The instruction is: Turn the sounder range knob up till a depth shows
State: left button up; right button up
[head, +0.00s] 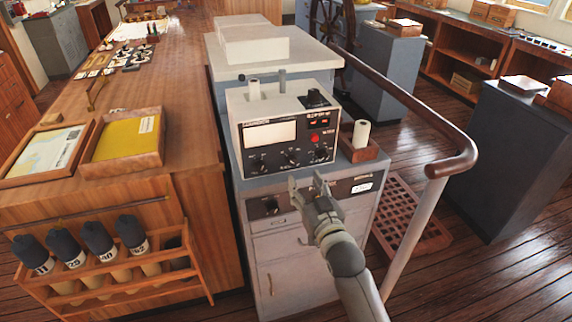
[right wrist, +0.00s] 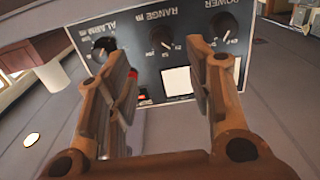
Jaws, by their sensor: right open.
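The echo sounder (head: 243,112) is a pale box with a black front panel on a grey cabinet. Its display (head: 271,134) looks blank white, with no depth readable; the display (right wrist: 177,81) is upside down in the right wrist view. The range knob (head: 291,156) is the middle of three black knobs. In the right wrist view the range knob (right wrist: 162,38) shows between the fingers, under the word RANGE. My right gripper (head: 306,182) is open and empty, just in front of and below the panel, apart from the knob. My left gripper is out of view.
The power knob (head: 258,163) and alarm knob (head: 321,153) flank the range knob. A red button (head: 314,138) sits above. A wooden holder (head: 362,148) with a white roll stands at the right. A handrail (head: 412,105) runs beside the cabinet; a wooden chart table (head: 185,110) is left.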

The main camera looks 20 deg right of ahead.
aim_at(293, 163)
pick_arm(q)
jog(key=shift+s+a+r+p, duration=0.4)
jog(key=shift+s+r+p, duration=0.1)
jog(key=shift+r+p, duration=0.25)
pick_arm(e)
jog(key=w, duration=0.9)
jog(key=shift+a, duration=0.25)
jog(key=c, duration=1.1)
jog(key=shift+o, duration=0.2)
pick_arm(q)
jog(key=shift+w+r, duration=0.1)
pick_arm(e)
jog(key=shift+m, duration=0.3)
jog(key=m, duration=0.3)
jog(key=shift+p, duration=0.4)
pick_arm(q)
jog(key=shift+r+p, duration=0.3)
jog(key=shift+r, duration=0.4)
pick_arm(e)
jog(key=m, duration=0.5)
